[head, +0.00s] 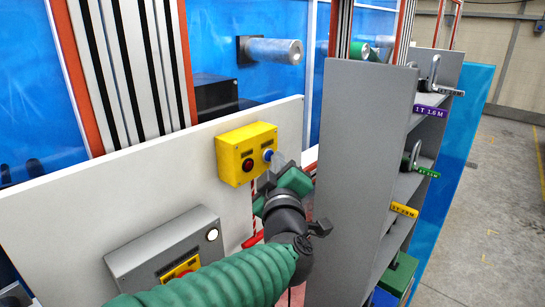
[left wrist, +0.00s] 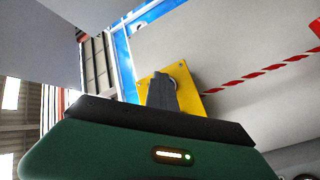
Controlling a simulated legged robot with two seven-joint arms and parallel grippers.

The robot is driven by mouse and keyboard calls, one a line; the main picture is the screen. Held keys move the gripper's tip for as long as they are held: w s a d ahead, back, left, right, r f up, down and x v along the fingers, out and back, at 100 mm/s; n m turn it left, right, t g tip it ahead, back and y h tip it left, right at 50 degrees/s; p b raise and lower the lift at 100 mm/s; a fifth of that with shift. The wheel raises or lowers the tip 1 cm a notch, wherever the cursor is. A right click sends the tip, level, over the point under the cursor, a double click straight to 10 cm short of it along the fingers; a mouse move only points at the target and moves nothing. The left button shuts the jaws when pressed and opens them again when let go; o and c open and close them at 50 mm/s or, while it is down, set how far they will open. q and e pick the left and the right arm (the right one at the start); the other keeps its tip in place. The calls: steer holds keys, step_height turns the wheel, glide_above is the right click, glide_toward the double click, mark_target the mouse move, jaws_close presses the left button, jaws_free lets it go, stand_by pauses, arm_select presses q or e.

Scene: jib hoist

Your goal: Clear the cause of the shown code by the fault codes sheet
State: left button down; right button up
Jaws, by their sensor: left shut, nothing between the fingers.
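A yellow control box (head: 235,158) with a dark red button (head: 248,165) and a blue button (head: 268,155) is fixed to the white panel. My left gripper (head: 277,163) is shut and empty, with its tips close to the blue button; I cannot tell whether they touch it. In the left wrist view the shut fingers (left wrist: 163,92) stand in front of the yellow box (left wrist: 190,88), covering part of its face. A grey box (head: 165,250) with a white round lamp or button (head: 212,235) is at the lower left. No code or fault sheet is readable. My right gripper is out of view.
A grey shelf rack (head: 355,140) stands close to the right of my left arm, with shackles and purple, green and yellow tags (head: 403,210). A metal cylinder (head: 275,51) sticks out behind the panel. Open floor (head: 495,210) lies at the far right.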

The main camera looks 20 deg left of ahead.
arm_select(q)
steer(key=shift+s+d, duration=0.25)
steer(key=shift+d, duration=0.25)
steer(key=d, duration=0.1)
steer(key=s+d, duration=0.1)
steer(key=d, duration=0.1)
steer(key=d+p, duration=0.1)
steer(key=d, duration=0.1)
steer(key=shift+s, duration=0.4)
steer(key=shift+a+f, duration=0.1)
stand_by(0.4)
